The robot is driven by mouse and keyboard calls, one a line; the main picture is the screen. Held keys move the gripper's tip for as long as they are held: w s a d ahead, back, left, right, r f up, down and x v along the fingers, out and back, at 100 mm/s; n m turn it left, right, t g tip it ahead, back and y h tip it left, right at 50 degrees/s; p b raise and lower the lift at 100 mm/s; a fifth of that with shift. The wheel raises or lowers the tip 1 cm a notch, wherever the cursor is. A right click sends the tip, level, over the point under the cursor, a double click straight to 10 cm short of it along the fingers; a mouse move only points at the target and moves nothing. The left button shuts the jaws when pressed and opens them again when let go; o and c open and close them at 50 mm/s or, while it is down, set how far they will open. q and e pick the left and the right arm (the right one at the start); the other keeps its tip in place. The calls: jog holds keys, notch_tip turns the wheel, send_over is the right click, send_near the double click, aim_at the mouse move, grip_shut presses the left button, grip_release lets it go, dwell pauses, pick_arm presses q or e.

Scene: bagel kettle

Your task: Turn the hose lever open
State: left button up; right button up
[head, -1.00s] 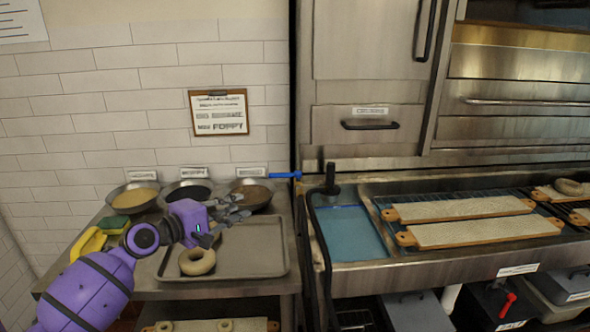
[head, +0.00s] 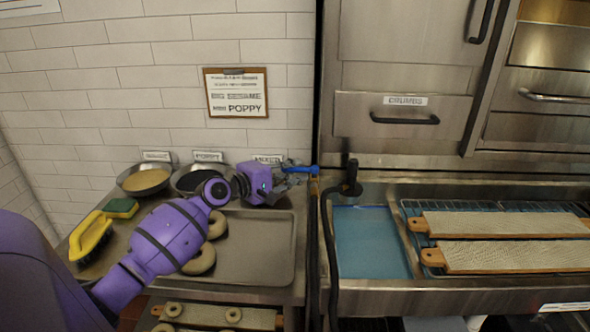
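The blue hose lever (head: 301,169) lies level at the right end of the back counter, by the black hose (head: 330,245). My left gripper (head: 297,173) is at the lever from the left, its grey fingers overlapping the lever's left part in the head view. The fingers are small and partly hidden by the purple wrist, so I cannot tell whether they are closed or touching the lever. My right gripper is not in view.
Below my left arm is a metal tray (head: 262,250) with bagels (head: 201,260). Bowls (head: 146,181) stand behind it. A yellow brush (head: 92,237) and sponge (head: 121,207) are at the left. A water basin (head: 370,245) and boards (head: 503,224) are at the right.

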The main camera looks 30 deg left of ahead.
pick_arm(q)
jog(key=shift+w+d, duration=0.15)
jog(key=shift+w, duration=0.3)
grip_shut()
